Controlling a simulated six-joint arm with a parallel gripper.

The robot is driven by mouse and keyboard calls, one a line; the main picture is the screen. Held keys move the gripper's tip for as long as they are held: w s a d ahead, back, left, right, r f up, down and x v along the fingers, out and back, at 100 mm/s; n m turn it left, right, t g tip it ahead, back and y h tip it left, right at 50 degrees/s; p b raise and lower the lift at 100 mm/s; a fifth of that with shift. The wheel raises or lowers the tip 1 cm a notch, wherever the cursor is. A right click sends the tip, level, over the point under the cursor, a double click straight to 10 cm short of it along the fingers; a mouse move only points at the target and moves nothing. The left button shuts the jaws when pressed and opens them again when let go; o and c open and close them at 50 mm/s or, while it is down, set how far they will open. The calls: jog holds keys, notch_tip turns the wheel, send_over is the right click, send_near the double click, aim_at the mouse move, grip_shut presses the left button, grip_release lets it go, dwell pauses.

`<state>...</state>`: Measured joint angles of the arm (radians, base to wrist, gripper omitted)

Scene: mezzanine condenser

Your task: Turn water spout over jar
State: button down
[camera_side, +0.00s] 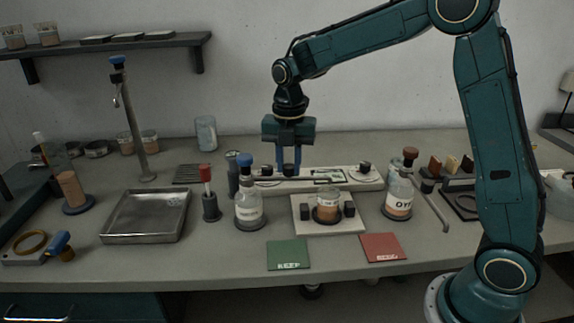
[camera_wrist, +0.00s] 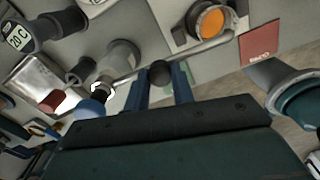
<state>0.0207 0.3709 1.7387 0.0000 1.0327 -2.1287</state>
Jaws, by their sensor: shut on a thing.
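My gripper (camera_side: 288,160) points down behind the white plate. Its two blue fingers (camera_wrist: 163,90) are shut on a black knob (camera_wrist: 160,73); the knob also shows in the side view (camera_side: 289,170). A thin grey spout tube (camera_side: 310,179) runs level beside the knob and reaches right toward the jar. In the wrist view the tube (camera_wrist: 205,48) passes along the near side of the jar. The glass jar (camera_side: 327,207) with orange-brown contents stands on a white plate (camera_side: 305,226) between black blocks; its orange top shows in the wrist view (camera_wrist: 209,21). Whether the spout tip is above the jar is unclear.
A blue-capped bottle (camera_side: 249,210) stands left of the jar and a brown-capped bottle (camera_side: 399,195) right. A second grey pipe (camera_side: 434,206) lies beyond it. Green (camera_side: 288,256) and red (camera_side: 382,249) cards lie in front. A metal tray (camera_side: 145,216) is at left.

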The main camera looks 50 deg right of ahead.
aim_at(292, 167)
jog(key=c, duration=1.2)
grip_release()
jog(key=shift+o, duration=0.2)
jog(key=shift+r, duration=0.15)
notch_tip(292, 167, up, 14)
jog(key=shift+f, duration=0.2)
jog(key=s+r+m+t, duration=0.2)
jog(key=s+m+t, duration=0.1)
jog(key=s+m, duration=1)
jog(key=s+f+m+t, duration=0.2)
jog(key=s+f+m, duration=0.5)
jog(key=s+m, duration=0.4)
jog(key=shift+s+a+t, duration=0.3)
jog(key=shift+s+a, duration=0.15)
jog(key=shift+s, duration=0.75)
